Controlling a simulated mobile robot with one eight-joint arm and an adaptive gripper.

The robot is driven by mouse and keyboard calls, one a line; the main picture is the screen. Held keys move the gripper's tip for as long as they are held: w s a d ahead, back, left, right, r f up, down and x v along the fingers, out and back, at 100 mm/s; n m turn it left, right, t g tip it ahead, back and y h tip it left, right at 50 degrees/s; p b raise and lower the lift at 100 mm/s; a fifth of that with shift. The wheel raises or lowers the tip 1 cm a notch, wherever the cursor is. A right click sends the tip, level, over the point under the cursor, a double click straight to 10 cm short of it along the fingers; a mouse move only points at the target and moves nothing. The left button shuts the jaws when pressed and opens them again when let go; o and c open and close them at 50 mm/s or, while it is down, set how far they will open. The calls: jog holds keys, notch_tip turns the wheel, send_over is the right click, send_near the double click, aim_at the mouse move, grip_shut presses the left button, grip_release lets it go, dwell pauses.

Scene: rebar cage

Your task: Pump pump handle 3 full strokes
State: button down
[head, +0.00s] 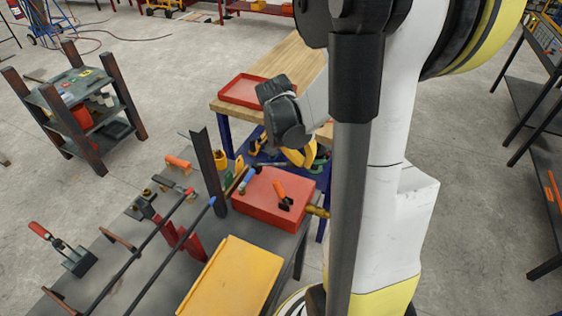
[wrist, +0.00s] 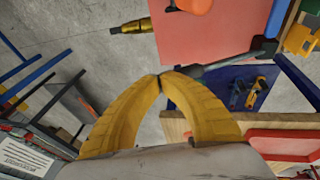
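My gripper (wrist: 164,76) has two yellow curved fingers whose tips meet or nearly meet in the wrist view. In the head view its yellow fingers (head: 297,157) are beyond the back right of the red box. The blue fitting (head: 248,180) also shows in the head view, at the red box's back left edge.
The red box (head: 252,207) stands on the dark bench, with an orange-handled tool on top and a brass fitting (head: 318,211) at its right. A yellow tray (head: 235,275), long bars and clamps crowd the bench. A wooden table with a red tray (head: 242,90) stands behind.

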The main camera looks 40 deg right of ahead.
jog(key=shift+s+d+f+b, duration=0.1)
jog(key=shift+s+f+b, duration=0.2)
jog(key=shift+f, duration=0.25)
jog(key=shift+s+d+f+b, duration=0.1)
jog(key=shift+s+f+b, duration=0.05)
jog(key=shift+f+b, duration=0.5)
jog(key=shift+s+f+b, duration=0.2)
jog(key=shift+f+b, duration=0.35)
jog(key=shift+f, duration=0.1)
jog(key=shift+s+d+f+b, duration=0.15)
jog(key=shift+f+b, duration=0.5)
jog(key=shift+f, duration=0.05)
